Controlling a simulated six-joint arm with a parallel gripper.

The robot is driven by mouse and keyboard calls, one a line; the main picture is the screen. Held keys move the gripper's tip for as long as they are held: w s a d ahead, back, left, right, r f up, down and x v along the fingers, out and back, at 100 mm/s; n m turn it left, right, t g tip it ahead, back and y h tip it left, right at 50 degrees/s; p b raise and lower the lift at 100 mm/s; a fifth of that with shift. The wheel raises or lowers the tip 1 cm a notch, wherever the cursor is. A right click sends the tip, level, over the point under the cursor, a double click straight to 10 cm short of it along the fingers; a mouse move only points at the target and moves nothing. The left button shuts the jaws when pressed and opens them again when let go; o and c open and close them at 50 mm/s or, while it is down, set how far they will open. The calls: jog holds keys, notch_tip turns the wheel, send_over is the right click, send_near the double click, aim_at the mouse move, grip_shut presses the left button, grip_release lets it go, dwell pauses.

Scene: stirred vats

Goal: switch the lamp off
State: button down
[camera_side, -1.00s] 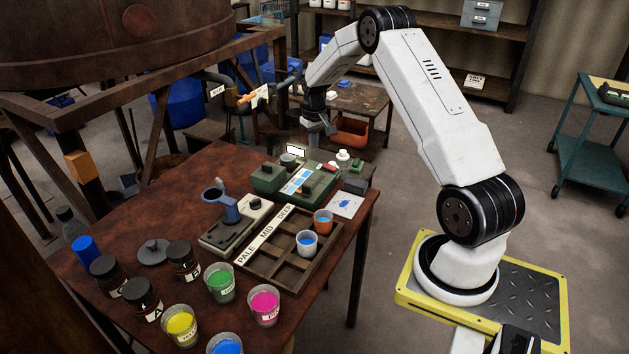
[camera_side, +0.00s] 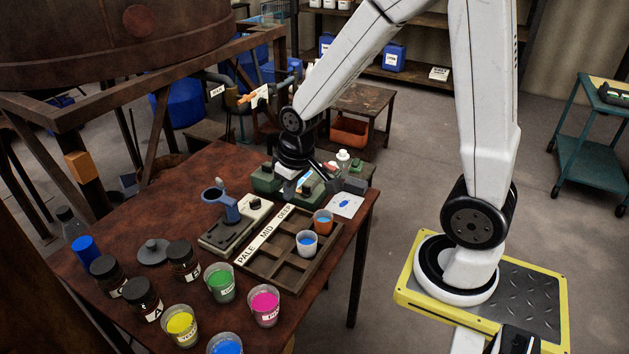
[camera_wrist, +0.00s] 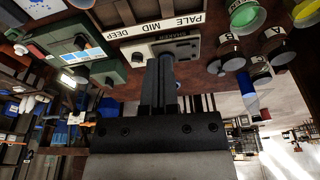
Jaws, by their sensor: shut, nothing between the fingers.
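The green instrument box (camera_side: 266,180) stands at the back of the table, partly hidden behind my gripper. In the wrist view the green box (camera_wrist: 105,62) is at left, with dark knobs on it. In the wrist view the fingers of my gripper (camera_wrist: 160,62) are together and empty, pointing toward the pale stirrer base (camera_wrist: 185,47).
A wooden tray (camera_side: 262,265) labelled PALE, MID, DEEP holds two cups in front. The pale base with a blue holder (camera_side: 228,207) stands left of my gripper. Dye cups and dark jars (camera_side: 183,260) fill the front left.

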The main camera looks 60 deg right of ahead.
jog(key=s+a+n, duration=0.1)
jog(key=s+a, duration=0.3)
jog(key=s, duration=0.1)
jog(key=shift+s+f, duration=0.15)
jog(key=shift+s, duration=0.25)
jog(key=shift+w, duration=0.1)
jog(key=w+d+n, duration=0.9)
jog(key=w+d, duration=0.4)
jog(key=d, duration=0.5)
jog(key=d+f+n, duration=0.1)
jog(key=d+n, duration=0.8)
jog(key=d, duration=1.1)
jog(key=shift+d, duration=0.4)
jog(key=shift+s+f, duration=0.1)
jog(key=shift+f, duration=0.1)
